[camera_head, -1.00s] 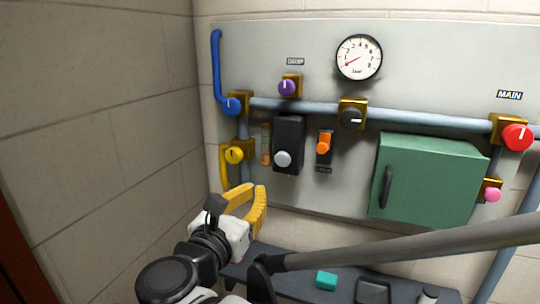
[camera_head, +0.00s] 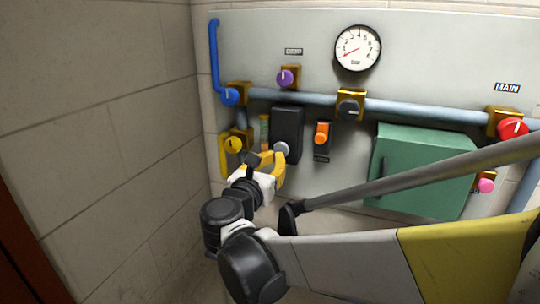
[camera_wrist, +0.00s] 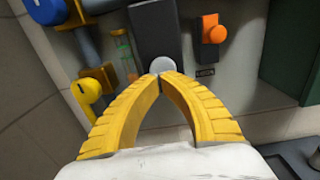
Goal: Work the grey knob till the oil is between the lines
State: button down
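The grey knob (camera_head: 281,149) sits at the lower end of a black box (camera_head: 287,122) on the wall panel. In the wrist view the knob (camera_wrist: 162,65) shows just beyond my fingertips. My gripper (camera_head: 276,156) has yellow fingers whose tips come together right at the knob's lower edge; whether they touch it I cannot tell. It also shows in the wrist view (camera_wrist: 160,76), with the fingers bowed and the tips almost meeting. A narrow sight glass (camera_wrist: 126,55) with green marks stands left of the black box. It also shows in the head view (camera_head: 264,130); its oil level is too small to read.
A yellow knob (camera_head: 233,145) and a blue knob (camera_head: 230,97) lie left of the glass. An orange switch (camera_head: 321,133) is to the right, then a green cabinet (camera_head: 425,165). A pressure gauge (camera_head: 357,48) is above. A wall closes the left side.

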jog(key=shift+x, duration=0.9)
